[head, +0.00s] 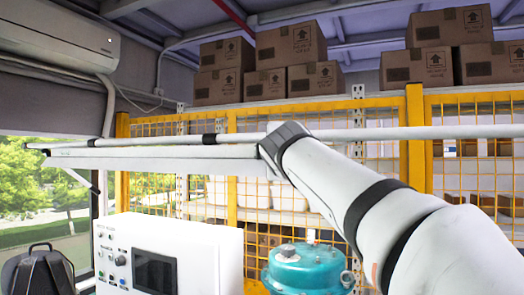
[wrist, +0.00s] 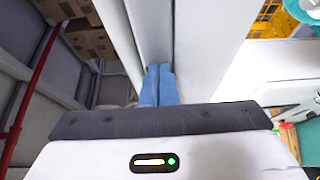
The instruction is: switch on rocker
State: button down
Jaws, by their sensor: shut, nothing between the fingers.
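A white control box (head: 125,235) stands at the lower middle-left in the head view. Its front has small knobs and buttons (head: 115,260) and a dark screen (head: 154,271). I cannot tell which part is the rocker at this size. A teal round-topped device (head: 303,266) stands right of the box; a teal part also shows at the upper right of the wrist view (wrist: 297,12). My gripper (wrist: 158,70) shows blue fingers, shut and empty, in front of long white surfaces. I cannot make out the fingers in the head view.
My arm crosses the head view above the box and the teal device. A yellow mesh fence (head: 185,121) stands behind, with cardboard boxes (head: 287,83) stacked high beyond it. A dark backpack-like object (head: 38,272) is at the lower left. An air conditioner (head: 60,32) hangs at the upper left.

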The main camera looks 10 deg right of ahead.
jog(key=s+b, duration=0.4)
jog(key=s, duration=0.9)
jog(key=shift+s, duration=0.15)
